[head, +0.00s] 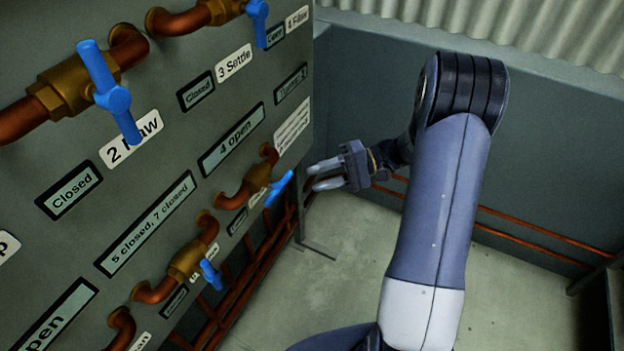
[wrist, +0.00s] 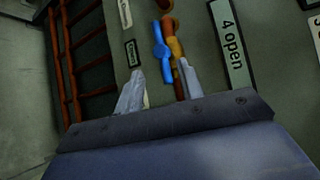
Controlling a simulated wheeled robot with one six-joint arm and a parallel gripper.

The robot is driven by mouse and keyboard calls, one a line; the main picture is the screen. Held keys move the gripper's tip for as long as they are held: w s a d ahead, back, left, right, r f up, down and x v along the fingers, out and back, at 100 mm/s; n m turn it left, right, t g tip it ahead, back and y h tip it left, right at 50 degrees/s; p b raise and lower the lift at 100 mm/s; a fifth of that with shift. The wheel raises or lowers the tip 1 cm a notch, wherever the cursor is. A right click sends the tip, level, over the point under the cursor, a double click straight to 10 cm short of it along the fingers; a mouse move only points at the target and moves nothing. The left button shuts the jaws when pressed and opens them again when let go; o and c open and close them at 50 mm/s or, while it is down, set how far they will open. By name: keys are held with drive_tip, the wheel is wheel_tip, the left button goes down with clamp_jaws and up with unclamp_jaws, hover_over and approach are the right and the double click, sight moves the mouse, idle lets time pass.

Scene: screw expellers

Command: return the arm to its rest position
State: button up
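My gripper (head: 325,175) is at the centre of the head view, in front of the right part of the grey valve panel (head: 222,150). Its two pale fingers are apart, with nothing between them. In the wrist view my gripper (wrist: 160,84) also shows spread fingers. They point toward a blue valve handle (wrist: 161,45) on a brass valve. That handle looks apart from the fingers, though the exact distance is hard to tell. In the head view a blue handle (head: 279,188) sits just left of and below the fingers. My arm reaches up from the bottom and bends at the top right.
The panel carries more blue handles, such as the large one (head: 110,95) at upper left, and label plates such as "4 open" (head: 233,139). Copper pipes (head: 540,250) run along the back wall. The concrete floor (head: 340,285) is clear below the gripper.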

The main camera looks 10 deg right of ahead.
sight(281, 189)
drive_tip(key=p+x, duration=0.1)
drive_tip(key=x, duration=0.9)
drive_tip(key=shift+a, duration=0.2)
drive_tip(key=shift+a+p, duration=0.3)
drive_tip(key=shift+p, duration=0.25)
drive_tip(key=shift+d+p, duration=0.1)
drive_tip(key=shift+p, duration=0.25)
drive_tip(key=shift+m+y, duration=0.3)
drive_tip(key=shift+f+b, duration=0.15)
drive_tip(key=shift+b, duration=0.3)
